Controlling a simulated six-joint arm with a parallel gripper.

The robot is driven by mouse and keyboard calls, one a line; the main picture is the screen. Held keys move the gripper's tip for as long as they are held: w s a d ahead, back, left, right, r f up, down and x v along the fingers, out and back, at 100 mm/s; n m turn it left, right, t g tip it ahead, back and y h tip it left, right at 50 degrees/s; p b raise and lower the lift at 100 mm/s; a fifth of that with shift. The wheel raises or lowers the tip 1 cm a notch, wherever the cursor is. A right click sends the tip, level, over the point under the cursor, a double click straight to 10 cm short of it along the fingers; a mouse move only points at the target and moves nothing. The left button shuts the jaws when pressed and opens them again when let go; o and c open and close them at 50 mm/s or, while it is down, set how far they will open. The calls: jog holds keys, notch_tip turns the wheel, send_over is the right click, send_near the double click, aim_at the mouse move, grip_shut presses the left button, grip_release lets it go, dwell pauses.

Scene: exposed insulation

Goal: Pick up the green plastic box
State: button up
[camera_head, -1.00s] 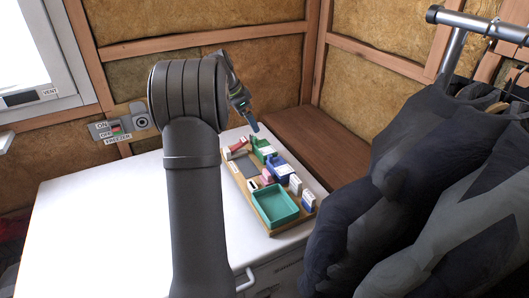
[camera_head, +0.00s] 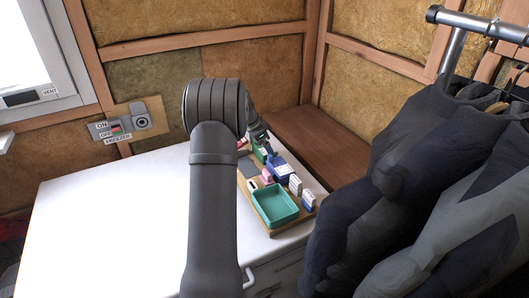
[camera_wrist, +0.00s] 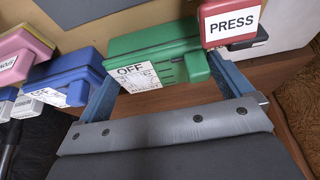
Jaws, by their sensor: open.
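The green plastic box (camera_head: 260,154) stands at the far end of the wooden board, partly hidden by my gripper (camera_head: 268,146) in the head view. In the wrist view the green box (camera_wrist: 155,45) has a white label reading OFF and a slotted side. My gripper (camera_wrist: 165,75) is open there, with one blue finger on each side of the box's near part. I cannot tell whether the fingers touch it. A teal open tray (camera_head: 275,206) lies at the near end of the board.
A blue box (camera_wrist: 65,75) sits close left of the green one, with a pink box (camera_wrist: 25,50) beyond. A red block labelled PRESS (camera_wrist: 228,20) is close on the right. Dark jackets (camera_head: 420,190) hang right of the white freezer top (camera_head: 110,220).

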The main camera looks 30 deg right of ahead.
jog(key=shift+x, duration=0.85)
jog(key=shift+a+r, duration=0.1)
jog(key=c, duration=0.8)
notch_tip(320, 180, up, 9)
jog(key=shift+a+r, duration=0.1)
jog(key=shift+a, duration=0.1)
jog(key=s+a+f, duration=0.1)
jog(key=s+a, duration=0.3)
jog(key=a, duration=0.4)
jog(key=shift+w+f, duration=0.15)
jog(key=shift+f, duration=1.75)
jog(key=shift+w+f, duration=0.1)
jog(key=shift+f, duration=1.8)
